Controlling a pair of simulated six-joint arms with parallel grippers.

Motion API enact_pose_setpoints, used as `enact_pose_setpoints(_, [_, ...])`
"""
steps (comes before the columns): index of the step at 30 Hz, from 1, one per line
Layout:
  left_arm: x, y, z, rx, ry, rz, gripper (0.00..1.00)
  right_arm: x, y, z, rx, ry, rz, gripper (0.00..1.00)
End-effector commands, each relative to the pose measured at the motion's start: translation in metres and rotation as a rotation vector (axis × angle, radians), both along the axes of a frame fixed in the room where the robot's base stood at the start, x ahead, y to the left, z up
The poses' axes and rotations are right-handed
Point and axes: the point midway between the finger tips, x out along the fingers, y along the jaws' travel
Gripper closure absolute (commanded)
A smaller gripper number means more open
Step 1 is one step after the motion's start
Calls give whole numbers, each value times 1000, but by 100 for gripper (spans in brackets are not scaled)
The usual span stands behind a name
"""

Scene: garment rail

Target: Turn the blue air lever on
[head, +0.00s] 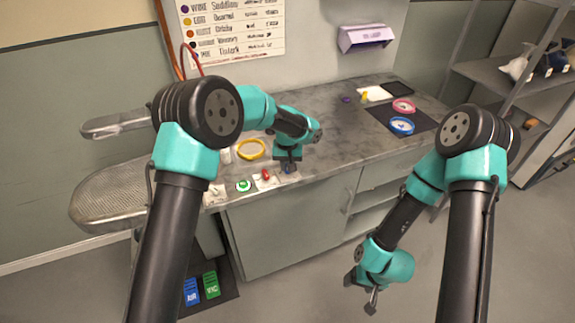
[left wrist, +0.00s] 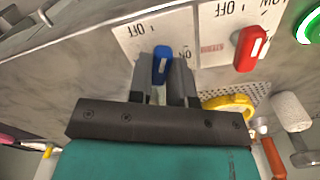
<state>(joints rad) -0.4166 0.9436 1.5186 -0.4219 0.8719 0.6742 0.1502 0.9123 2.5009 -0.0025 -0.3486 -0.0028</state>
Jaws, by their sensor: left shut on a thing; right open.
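The blue air lever (left wrist: 162,62) stands on a white plate (left wrist: 140,36) marked OFF and ON. In the left wrist view the lever lies between the two fingers of my left gripper (left wrist: 163,78), which is shut on it. In the head view my left gripper (head: 288,168) is at the counter's front edge, over the lever, which it mostly hides. I cannot tell for sure which mark the lever points to. My right gripper (head: 371,298) is open and empty, low in front of the cabinet, far from the lever.
A red lever (head: 266,175) and a green round button (head: 243,186) sit left of the blue lever. A yellow ring (head: 250,149) lies behind them. Blue and green pedals (head: 211,285) are on the floor. An ironing board (head: 105,199) stands left. The counter's middle is clear.

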Motion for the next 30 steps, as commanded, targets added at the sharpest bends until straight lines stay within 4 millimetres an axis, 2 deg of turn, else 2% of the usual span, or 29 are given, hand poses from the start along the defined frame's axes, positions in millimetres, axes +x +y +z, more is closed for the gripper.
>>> enact_pose_setpoints(30, [0, 0, 1, 0, -2, -944, 100, 0, 0, 0, 0, 0, 0, 27])
